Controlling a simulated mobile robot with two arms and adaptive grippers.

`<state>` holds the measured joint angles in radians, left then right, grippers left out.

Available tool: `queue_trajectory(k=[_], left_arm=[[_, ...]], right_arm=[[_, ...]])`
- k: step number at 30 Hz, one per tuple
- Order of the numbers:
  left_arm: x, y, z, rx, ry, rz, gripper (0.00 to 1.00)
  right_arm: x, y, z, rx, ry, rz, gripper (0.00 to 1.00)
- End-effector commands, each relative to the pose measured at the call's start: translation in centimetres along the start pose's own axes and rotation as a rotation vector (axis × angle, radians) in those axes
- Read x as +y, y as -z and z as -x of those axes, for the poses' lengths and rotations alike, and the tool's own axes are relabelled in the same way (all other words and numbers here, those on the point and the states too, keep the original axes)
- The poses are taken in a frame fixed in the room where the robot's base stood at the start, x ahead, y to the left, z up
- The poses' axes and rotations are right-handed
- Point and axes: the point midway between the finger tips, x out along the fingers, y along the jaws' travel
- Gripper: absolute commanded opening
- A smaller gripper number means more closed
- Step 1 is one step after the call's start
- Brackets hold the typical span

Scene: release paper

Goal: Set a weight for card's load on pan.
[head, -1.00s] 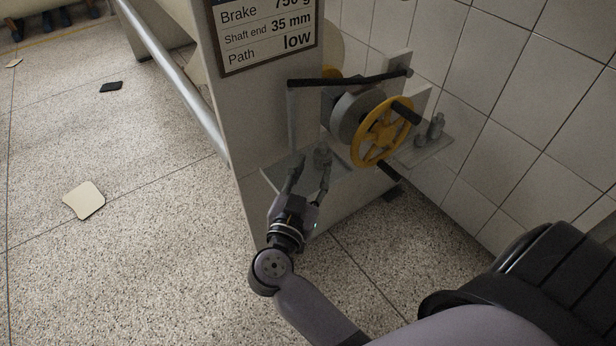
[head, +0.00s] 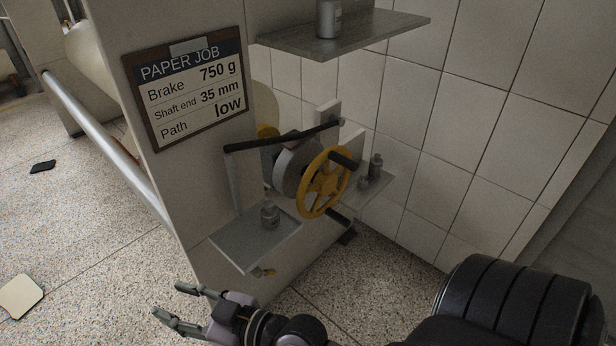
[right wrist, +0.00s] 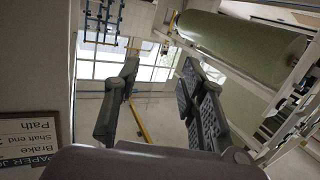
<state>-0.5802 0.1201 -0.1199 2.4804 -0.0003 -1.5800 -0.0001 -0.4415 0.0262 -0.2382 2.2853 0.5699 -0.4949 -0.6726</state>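The card (head: 199,88) on the machine's side panel reads Brake 750 g, Shaft end 35 mm, Path low. The flat grey pan (head: 246,250) hangs by a strap below the dark lever (head: 285,138). A small grey weight (head: 270,215) stands upright on the pan; its marking is too small to read. My right gripper (head: 170,303) is open and empty, low and to the left of the pan, apart from it. In the right wrist view its fingers (right wrist: 160,75) are spread with nothing between them. My left gripper is not in view.
Small weights (head: 375,166) stand on a low ledge behind the yellow handwheel (head: 325,182). A larger grey weight (head: 328,20) stands on the upper shelf (head: 385,34). A pale card-like piece (head: 20,296) lies on the floor. A tiled wall closes the right side.

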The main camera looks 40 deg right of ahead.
Motion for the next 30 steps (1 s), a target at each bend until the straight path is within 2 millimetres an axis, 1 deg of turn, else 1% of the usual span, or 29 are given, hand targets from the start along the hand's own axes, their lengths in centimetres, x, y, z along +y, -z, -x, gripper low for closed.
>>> queue_trajectory(k=[1,2,3,5,6,8,9,12,15,18,21,30], left_arm=[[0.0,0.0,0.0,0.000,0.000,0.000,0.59],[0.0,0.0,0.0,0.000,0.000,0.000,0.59],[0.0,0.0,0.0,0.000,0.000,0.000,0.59],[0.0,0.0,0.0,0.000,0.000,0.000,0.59],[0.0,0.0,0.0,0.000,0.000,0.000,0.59],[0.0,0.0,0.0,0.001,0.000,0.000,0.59],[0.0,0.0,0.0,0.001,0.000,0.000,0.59],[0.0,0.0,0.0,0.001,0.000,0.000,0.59],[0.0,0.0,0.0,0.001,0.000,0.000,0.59],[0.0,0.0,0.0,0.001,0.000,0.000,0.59],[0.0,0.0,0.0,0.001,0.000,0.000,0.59],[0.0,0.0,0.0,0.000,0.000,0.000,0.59]], right_arm=[[-0.4,-2.5,1.1,-0.123,0.033,-0.006,0.38],[-0.5,-4.0,1.8,-0.199,0.046,-0.015,0.38],[-0.5,-6.1,3.0,-0.308,0.054,-0.029,0.38],[-0.1,-9.0,5.2,-0.471,0.044,-0.056,0.38],[0.2,-10.8,6.9,-0.577,0.025,-0.078,0.38],[1.1,-13.1,9.6,-0.725,-0.021,-0.111,0.38],[1.6,-14.3,11.4,-0.813,-0.058,-0.133,0.38],[2.9,-16.3,15.3,-0.984,-0.154,-0.182,0.38],[3.7,-17.2,18.1,-1.089,-0.228,-0.217,0.38],[4.0,-17.5,19.3,-1.134,-0.265,-0.233,0.38],[4.1,-17.6,19.6,-1.144,-0.273,-0.238,0.38],[4.0,-17.6,19.5,-1.141,-0.270,-0.237,0.38]])
